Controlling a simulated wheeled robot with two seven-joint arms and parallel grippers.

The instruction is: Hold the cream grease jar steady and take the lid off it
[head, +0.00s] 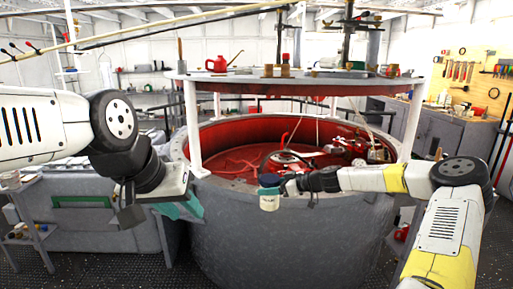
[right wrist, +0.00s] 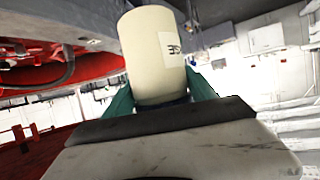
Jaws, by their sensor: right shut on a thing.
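The cream grease jar (head: 268,202) hangs upright in front of the tub's near wall, with a pale label on its side. Its dark blue lid (head: 270,180) sits on top. My right gripper (head: 279,184) reaches in from the right and is shut on the jar near its top. In the right wrist view the cream jar body (right wrist: 154,55) stands between the teal fingers (right wrist: 162,98), and only a dark blue sliver shows near the palm. My left gripper (head: 188,206) is to the left of the jar, apart from it, with teal fingers; their gap is not clear.
A large round grey tub (head: 290,235) with a red inside stands behind the jar. A round shelf on white posts (head: 193,130) rises above it, carrying a red can (head: 217,64) and small jars. A grey bench (head: 80,215) is at left. Air between my grippers is clear.

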